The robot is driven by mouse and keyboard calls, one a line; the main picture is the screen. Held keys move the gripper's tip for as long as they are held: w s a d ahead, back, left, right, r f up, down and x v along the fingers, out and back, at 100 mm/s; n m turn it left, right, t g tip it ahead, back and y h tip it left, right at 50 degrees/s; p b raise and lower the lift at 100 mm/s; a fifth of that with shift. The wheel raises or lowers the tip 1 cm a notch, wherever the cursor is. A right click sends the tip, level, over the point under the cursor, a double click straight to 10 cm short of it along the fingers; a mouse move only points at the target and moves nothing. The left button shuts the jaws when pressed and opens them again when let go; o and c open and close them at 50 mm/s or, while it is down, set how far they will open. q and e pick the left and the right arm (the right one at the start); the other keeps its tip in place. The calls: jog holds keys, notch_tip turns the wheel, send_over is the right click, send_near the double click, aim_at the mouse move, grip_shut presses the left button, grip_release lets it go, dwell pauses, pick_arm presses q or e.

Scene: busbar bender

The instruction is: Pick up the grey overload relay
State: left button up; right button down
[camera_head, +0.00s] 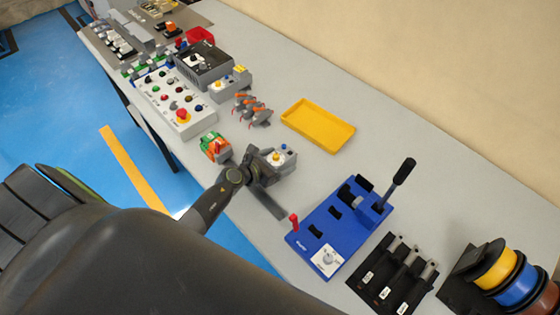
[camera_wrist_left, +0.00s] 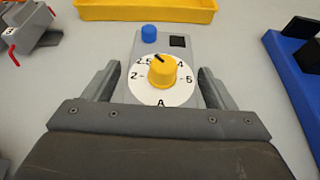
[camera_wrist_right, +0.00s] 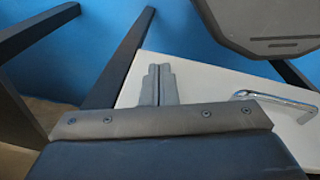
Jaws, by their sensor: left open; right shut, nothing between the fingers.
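The grey overload relay (camera_head: 283,156) stands on the bench, with a yellow dial, a white scale and a blue button on top. My left gripper (camera_head: 271,160) is open at the relay. In the left wrist view the relay (camera_wrist_left: 178,62) lies between the two spread fingers (camera_wrist_left: 158,78), one on each side, with gaps visible between fingers and dial plate. The relay's lower body is hidden by the gripper. My right gripper (camera_wrist_right: 158,72) is shut and empty in the right wrist view; it is not seen in the head view.
A yellow tray (camera_head: 318,125) lies behind the relay. A blue bender base (camera_head: 325,225) with a black lever stands to the right. A green-and-orange part (camera_head: 215,147) and grey clamps (camera_head: 252,108) are to the left. A metal handle (camera_wrist_right: 275,98) shows near my right gripper.

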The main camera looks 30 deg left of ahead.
pick_arm(q)
jog(key=shift+w+d+f, duration=0.15)
jog(key=shift+w+f, duration=0.05)
jog(key=shift+w, duration=0.2)
jog(key=shift+r, duration=0.1)
jog(key=c, duration=1.2)
